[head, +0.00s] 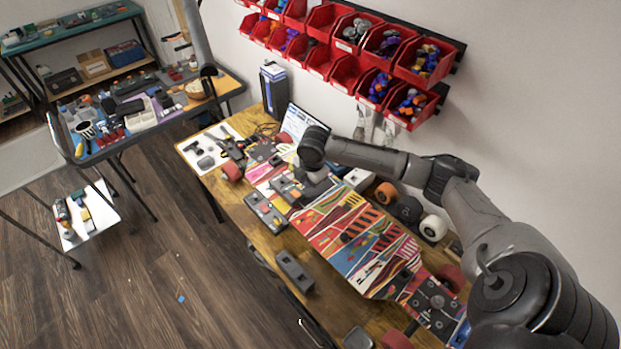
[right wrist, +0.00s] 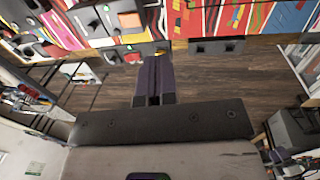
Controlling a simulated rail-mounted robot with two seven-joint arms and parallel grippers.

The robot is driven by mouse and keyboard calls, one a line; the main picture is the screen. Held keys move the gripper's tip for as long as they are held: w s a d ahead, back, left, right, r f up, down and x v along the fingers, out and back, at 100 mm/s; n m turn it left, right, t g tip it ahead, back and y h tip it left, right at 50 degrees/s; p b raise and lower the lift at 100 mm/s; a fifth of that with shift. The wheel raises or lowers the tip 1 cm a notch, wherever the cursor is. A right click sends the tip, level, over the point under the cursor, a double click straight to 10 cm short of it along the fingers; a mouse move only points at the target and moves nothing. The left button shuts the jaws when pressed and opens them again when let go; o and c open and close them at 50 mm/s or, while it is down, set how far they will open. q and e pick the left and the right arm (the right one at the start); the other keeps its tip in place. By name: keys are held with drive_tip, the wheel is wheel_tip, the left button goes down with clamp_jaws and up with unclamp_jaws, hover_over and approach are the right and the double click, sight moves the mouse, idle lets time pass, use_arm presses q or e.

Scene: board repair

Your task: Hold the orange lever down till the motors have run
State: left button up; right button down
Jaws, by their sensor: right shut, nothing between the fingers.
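My right gripper (head: 314,187) hangs below the bent wrist over the far left part of the colourful skateboard deck (head: 345,235). In the right wrist view its dark fingers (right wrist: 155,62) are together and empty, pointing toward the bench edge. A grey box with a small red spot (right wrist: 132,58) is close beside the fingertips; I cannot tell whether they touch it. An orange patch (right wrist: 130,20) shows on a dark box farther off. I cannot pick out the orange lever for certain. Whether any motor is turning cannot be seen. My left gripper is not in view.
The wooden bench (head: 235,205) also carries a grey control box (head: 265,212), a dark block (head: 294,271) and loose wheels (head: 433,228) along the wall. Red bins (head: 345,75) hang above. A cluttered side table (head: 150,110) stands left. The floor between is mostly clear.

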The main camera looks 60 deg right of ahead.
drive_tip(key=shift+s+a+r, duration=0.1)
drive_tip(key=shift+s+r, duration=0.25)
drive_tip(key=shift+r, duration=0.45)
idle(0.5)
idle(0.4)
